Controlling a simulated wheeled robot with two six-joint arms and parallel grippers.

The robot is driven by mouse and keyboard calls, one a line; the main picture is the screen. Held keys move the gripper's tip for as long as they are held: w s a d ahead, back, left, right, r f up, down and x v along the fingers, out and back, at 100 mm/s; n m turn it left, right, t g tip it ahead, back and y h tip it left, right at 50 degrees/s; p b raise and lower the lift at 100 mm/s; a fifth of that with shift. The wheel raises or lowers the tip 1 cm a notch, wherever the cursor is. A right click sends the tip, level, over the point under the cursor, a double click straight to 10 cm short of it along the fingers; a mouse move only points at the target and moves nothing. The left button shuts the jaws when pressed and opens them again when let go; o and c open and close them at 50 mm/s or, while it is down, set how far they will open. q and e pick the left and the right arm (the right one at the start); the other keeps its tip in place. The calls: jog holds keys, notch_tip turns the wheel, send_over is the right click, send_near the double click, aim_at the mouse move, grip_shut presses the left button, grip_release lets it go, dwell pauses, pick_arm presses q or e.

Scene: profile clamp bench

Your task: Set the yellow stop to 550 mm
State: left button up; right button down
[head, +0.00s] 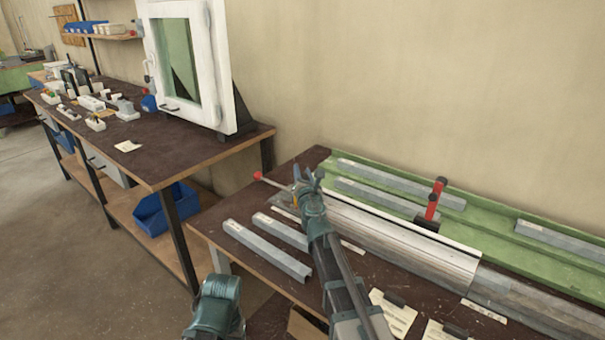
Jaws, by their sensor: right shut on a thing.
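The yellow stop (287,197) is at the left end of the profile bench, mostly hidden behind my right gripper; only a small yellowish part shows. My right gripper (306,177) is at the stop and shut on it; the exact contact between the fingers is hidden. A thin rod with a red knob (258,175) sticks out to the left beside the gripper. My left gripper is not in view; only part of my left arm shows at the bottom.
A red upright clamp (434,204) stands farther right on the green bench (488,226). Grey profiles (267,250) lie on the dark table in front and on the bench behind. Paper cards (393,313) lie at the front. A white window frame (222,60) stands on the left table.

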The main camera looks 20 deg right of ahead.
jog(key=w+a, duration=0.1)
jog(key=w, duration=0.1)
jog(key=w+a, duration=0.2)
jog(key=shift+w+a, duration=0.1)
dwell(0.3)
jog(key=c, duration=0.5)
grip_release()
jog(key=shift+s, duration=0.25)
jog(key=s, duration=0.4)
jog(key=s+a, duration=0.1)
jog(key=s, duration=0.8)
jog(key=shift+s+a, duration=0.25)
jog(key=shift+a, duration=0.05)
